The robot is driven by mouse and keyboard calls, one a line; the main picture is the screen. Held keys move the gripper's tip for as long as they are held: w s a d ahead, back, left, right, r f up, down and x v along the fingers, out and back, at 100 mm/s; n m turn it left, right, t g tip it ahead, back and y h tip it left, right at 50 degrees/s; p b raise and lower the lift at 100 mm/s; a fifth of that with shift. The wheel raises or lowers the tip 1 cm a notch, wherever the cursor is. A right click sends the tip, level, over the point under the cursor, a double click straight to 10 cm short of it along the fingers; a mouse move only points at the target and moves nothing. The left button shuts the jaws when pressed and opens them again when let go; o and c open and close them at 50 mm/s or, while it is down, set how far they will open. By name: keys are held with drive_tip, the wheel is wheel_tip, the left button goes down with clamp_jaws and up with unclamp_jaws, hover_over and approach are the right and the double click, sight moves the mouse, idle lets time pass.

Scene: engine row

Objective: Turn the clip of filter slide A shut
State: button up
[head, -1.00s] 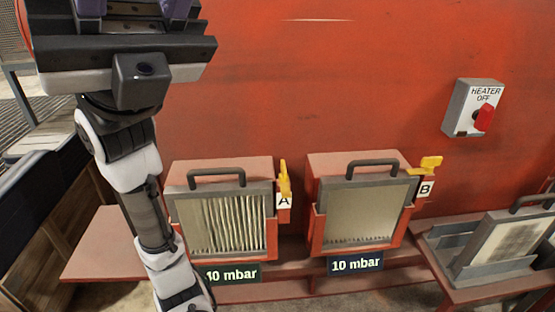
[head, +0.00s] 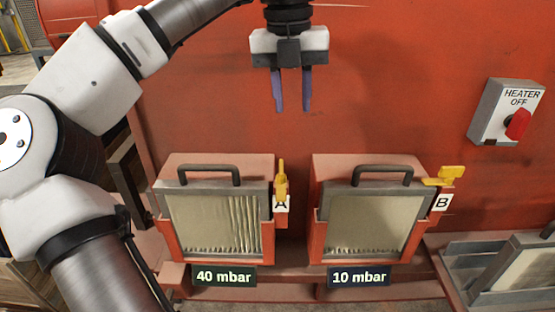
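Filter slide A (head: 215,222) sits in its red housing on the left, with a dark handle on top and a pleated cream filter face. Its yellow clip (head: 281,181) stands upright at the housing's upper right corner, just above the label A (head: 281,204). My gripper (head: 293,104) points down in front of the red wall, above the clip and slightly to its right in the picture. Its two purple-grey fingers are apart with nothing between them. They do not touch the clip.
Filter slide B (head: 362,222) stands to the right, its yellow clip (head: 446,176) lying sideways. Signs read 40 mbar (head: 224,277) under A and 10 mbar (head: 359,277) under B. A heater switch box (head: 505,110) reads OFF. A loose framed filter (head: 523,276) lies lower right.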

sight(281, 166)
drive_tip(key=shift+n+y, duration=0.4)
drive_tip(key=f, duration=0.4)
drive_tip(key=a+f, duration=0.1)
drive_tip(key=f, duration=0.4)
drive_tip(key=f+p, duration=0.1)
drive_tip(key=f, duration=0.3)
drive_tip(key=shift+w+a+f, duration=0.15)
drive_tip(key=shift+a+f, duration=0.2)
drive_tip(key=shift+f, duration=0.05)
clamp_jaws()
